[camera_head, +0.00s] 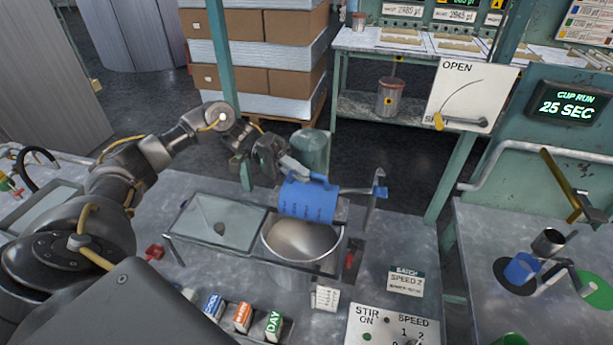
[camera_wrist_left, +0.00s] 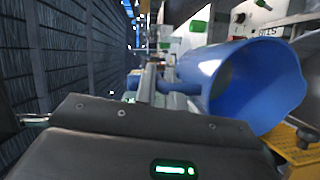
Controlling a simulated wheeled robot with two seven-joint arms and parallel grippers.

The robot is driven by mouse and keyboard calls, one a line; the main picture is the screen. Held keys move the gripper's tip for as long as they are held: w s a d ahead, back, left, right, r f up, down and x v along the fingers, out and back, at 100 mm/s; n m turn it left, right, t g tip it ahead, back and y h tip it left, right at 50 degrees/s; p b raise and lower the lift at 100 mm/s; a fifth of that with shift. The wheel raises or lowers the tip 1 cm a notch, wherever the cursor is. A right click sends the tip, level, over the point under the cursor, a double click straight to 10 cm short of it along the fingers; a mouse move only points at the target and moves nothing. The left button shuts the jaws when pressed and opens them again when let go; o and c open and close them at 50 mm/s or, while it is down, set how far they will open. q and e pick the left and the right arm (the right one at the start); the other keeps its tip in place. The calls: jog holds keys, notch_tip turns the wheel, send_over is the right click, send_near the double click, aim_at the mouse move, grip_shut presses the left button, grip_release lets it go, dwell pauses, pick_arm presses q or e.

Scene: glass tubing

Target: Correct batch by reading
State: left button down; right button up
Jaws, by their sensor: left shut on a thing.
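My left gripper (camera_head: 278,158) is shut on the handle of a blue jug (camera_head: 307,200). The jug is tipped, handle uppermost, above the round metal pot (camera_head: 300,240) in the bench. In the left wrist view the jug (camera_wrist_left: 240,85) shows its wide mouth facing right; I see no liquid leaving it. A dark display (camera_head: 570,106) reads "CUP RUN 25 SEC". A batch card (camera_head: 406,281) reads "SPEED 2". The stir panel (camera_head: 390,330) has STIR ON and SPEED marks, cut off at the bottom edge. My right gripper is not in view.
A lidded square trough (camera_head: 218,222) adjoins the pot on the left. Several labelled blocks (camera_head: 242,317) stand in front. A valve board (camera_head: 470,97) marked OPEN is behind. On the right bench stand a blue cup (camera_head: 522,268) and a dark cup (camera_head: 548,242).

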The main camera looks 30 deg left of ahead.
pick_arm(q)
jog(key=shift+s+a+f+m+h+b, duration=0.3)
jog(key=shift+a+f+h+b, duration=0.4)
jog(key=shift+b, duration=0.25)
jog(key=shift+s+a+r+m+g+h+b, duration=0.1)
jog(key=shift+s+a+m+h+b, duration=0.15)
jog(key=shift+a+h+b, duration=0.35)
jog(key=shift+s+a+r+m+g+h+b, duration=0.1)
jog(key=shift+s+a+r+m+h+b, duration=0.1)
jog(key=shift+a+h+b, duration=0.3)
jog(key=shift+s+a+r+m+g+h+b, duration=0.15)
jog(key=shift+a+m+h+b, duration=0.2)
jog(key=shift+a+b, duration=0.35)
jog(key=shift+a, duration=0.15)
